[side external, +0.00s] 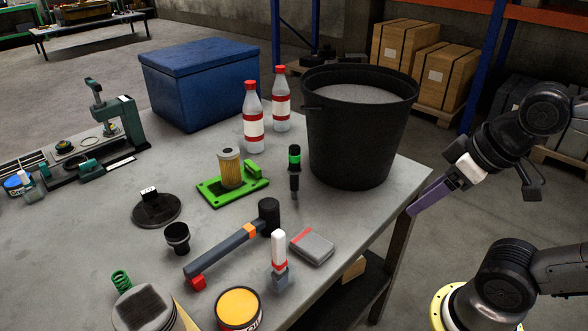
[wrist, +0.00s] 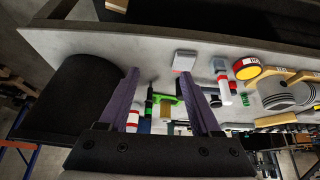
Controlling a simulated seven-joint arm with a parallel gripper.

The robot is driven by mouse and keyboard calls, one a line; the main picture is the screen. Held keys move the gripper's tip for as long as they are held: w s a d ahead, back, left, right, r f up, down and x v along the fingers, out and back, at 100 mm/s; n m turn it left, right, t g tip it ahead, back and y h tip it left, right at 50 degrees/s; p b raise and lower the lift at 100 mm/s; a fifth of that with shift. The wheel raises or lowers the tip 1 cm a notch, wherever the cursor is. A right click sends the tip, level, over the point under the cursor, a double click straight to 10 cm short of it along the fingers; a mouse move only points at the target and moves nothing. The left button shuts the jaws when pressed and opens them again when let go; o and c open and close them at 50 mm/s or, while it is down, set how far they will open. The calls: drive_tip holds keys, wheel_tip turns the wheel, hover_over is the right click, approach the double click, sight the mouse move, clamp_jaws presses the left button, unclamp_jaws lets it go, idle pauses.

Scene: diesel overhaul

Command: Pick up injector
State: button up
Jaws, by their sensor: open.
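What looks like the injector is a slim black upright piece with a bright green band (side external: 294,160). It stands on the grey table in the side view, just left of the black bucket and right of a green bracket. In the wrist view the injector (wrist: 149,102) shows small between my fingers, some distance beyond them. My gripper (side external: 416,211) has purple fingers and hangs off the table's right edge, beyond the bucket, well apart from the injector. In the wrist view my gripper (wrist: 158,66) is open, with nothing between the fingertips.
The tall black bucket (side external: 352,140) stands between my gripper and the injector. Two bottles (side external: 253,125) and a blue box (side external: 199,85) stand behind. The green bracket with a filter (side external: 231,170), a hammer (side external: 235,245), and a grey box (side external: 311,246) are nearby.

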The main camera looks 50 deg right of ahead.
idle(0.4)
drive_tip(key=w+r+m+g, duration=0.1)
drive_tip(key=w+r+m, duration=0.7)
drive_tip(key=r+m, duration=0.15)
drive_tip(key=m+g, duration=0.4)
drive_tip(key=m, duration=0.3)
hover_over(296, 145)
drive_tip(key=shift+n, duration=0.25)
drive_tip(key=f, duration=0.5)
drive_tip(key=shift+s+a, duration=0.2)
drive_tip(key=shift+s, duration=0.1)
drive_tip(key=shift+g, duration=0.3)
drive_tip(key=f, duration=1)
drive_tip(key=shift+w+d+f, duration=0.1)
drive_tip(key=shift+w+f, duration=0.15)
drive_tip(key=shift+f, duration=0.05)
drive_tip(key=shift+a+f, duration=0.15)
drive_tip(key=shift+f, duration=1.4)
drive_tip(key=shift+a+f, duration=0.15)
drive_tip(key=shift+f, duration=1.4)
clamp_jaws()
